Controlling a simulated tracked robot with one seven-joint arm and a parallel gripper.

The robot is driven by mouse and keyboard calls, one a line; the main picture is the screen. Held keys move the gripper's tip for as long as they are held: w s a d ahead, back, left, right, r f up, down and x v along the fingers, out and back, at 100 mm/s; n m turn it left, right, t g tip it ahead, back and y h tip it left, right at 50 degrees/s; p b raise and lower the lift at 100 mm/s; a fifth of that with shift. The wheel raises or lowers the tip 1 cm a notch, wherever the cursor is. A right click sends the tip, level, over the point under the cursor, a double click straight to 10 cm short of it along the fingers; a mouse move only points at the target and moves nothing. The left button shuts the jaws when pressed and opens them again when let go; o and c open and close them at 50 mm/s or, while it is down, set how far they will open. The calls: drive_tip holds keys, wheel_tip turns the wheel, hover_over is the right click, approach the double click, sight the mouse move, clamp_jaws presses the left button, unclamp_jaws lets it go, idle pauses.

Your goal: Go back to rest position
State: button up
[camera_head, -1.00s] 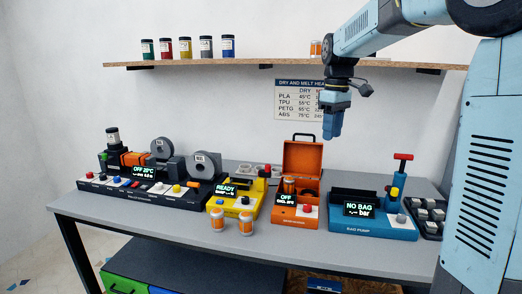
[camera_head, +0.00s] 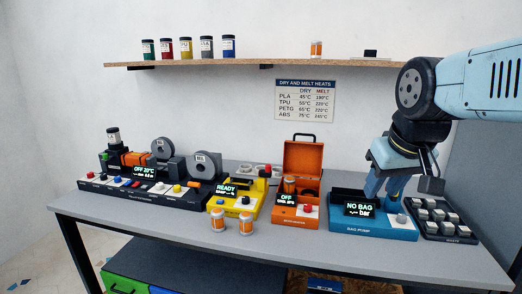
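My gripper (camera_head: 376,187) hangs at the right, pointing down in front of the blue bag pump (camera_head: 372,228). Its fingers overlap the pump's upper right part in the picture; whether they touch it, I cannot tell. The pump's red-handled post is hidden behind my gripper. I see nothing clearly held, and the gap between the fingers is not clear. My arm comes in from the right edge, with its wrist above the pump.
Right of the pump is a dark tray (camera_head: 447,232) of grey blocks. Left are an orange case (camera_head: 303,159), a yellow unit (camera_head: 243,205) and a long dark machine (camera_head: 150,194). Two orange-white jars (camera_head: 217,221) stand in front. A shelf (camera_head: 250,64) runs above.

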drive_tip(key=s+f, duration=0.1)
drive_tip(key=s+f+m, duration=0.1)
drive_tip(key=shift+s+d+t, duration=0.2)
drive_tip(key=shift+s+t, duration=0.1)
drive_tip(key=shift+s, duration=0.1)
